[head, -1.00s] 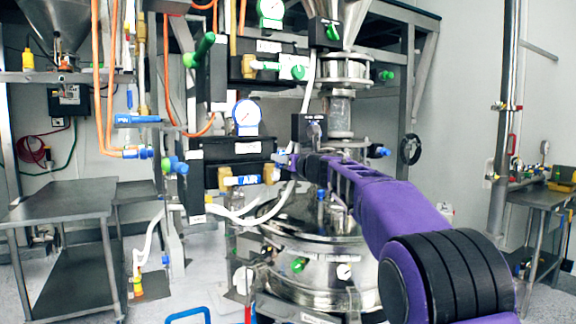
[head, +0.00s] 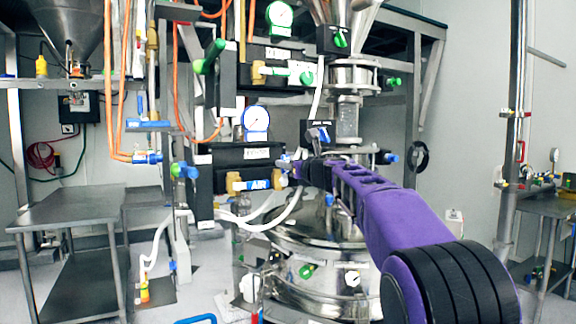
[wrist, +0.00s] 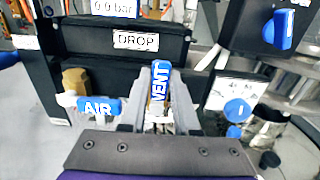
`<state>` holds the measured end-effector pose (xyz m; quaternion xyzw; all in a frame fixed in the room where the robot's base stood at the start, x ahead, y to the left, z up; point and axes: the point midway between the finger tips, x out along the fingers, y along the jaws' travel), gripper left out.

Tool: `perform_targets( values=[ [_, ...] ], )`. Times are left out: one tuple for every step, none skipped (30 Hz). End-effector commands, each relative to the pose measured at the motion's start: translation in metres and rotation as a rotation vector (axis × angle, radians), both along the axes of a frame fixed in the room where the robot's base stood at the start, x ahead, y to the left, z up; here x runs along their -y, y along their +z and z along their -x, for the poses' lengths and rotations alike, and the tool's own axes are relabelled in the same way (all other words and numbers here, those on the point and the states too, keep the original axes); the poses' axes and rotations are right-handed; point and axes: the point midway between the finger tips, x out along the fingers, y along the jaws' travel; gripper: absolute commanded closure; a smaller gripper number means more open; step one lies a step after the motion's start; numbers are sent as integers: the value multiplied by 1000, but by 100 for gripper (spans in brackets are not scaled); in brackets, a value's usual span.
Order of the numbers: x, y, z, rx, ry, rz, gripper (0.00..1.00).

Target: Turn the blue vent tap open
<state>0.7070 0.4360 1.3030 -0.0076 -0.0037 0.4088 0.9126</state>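The blue vent tap, a lever handle marked VENT (wrist: 160,84), stands nearly upright in the wrist view, leaning slightly. My gripper (wrist: 165,100) has its two grey fingers on either side of this handle. A gap shows at the right finger, while the left finger is very close to the handle; I cannot tell whether it touches. In the head view my gripper (head: 298,167) is at the right end of the black DROP box (head: 238,162), small and partly hidden by my arm. The vent handle is hard to make out there.
A blue AIR handle (wrist: 98,107) on a brass fitting lies left of my fingers. A black box with a blue knob (wrist: 284,28) is at upper right. White hoses (head: 268,222) hang below, above the steel sifter (head: 325,250). Steel tables stand left and right.

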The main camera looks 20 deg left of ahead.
Motion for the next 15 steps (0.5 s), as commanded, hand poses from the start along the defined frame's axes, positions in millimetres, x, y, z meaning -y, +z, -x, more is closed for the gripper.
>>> perform_targets(
  values=[
    [0,1,1,1,1,-1,60],
    [0,1,1,1,1,-1,55],
    [0,1,0,1,1,-1,48],
    [0,1,0,0,1,-1,43],
    [0,1,0,0,1,-1,43],
    [0,0,0,-1,1,-1,43],
    [0,0,0,-1,1,-1,43],
    [0,0,0,-1,1,-1,43],
    [0,0,0,-1,1,-1,43],
    [0,0,0,-2,1,-1,43],
    [0,0,0,-2,1,-1,43],
    [0,0,0,-2,1,-1,43],
    [0,0,0,-1,0,-1,43],
    [1,0,1,-1,0,-1,43],
    [2,0,1,-1,0,-1,43]
  ],
)
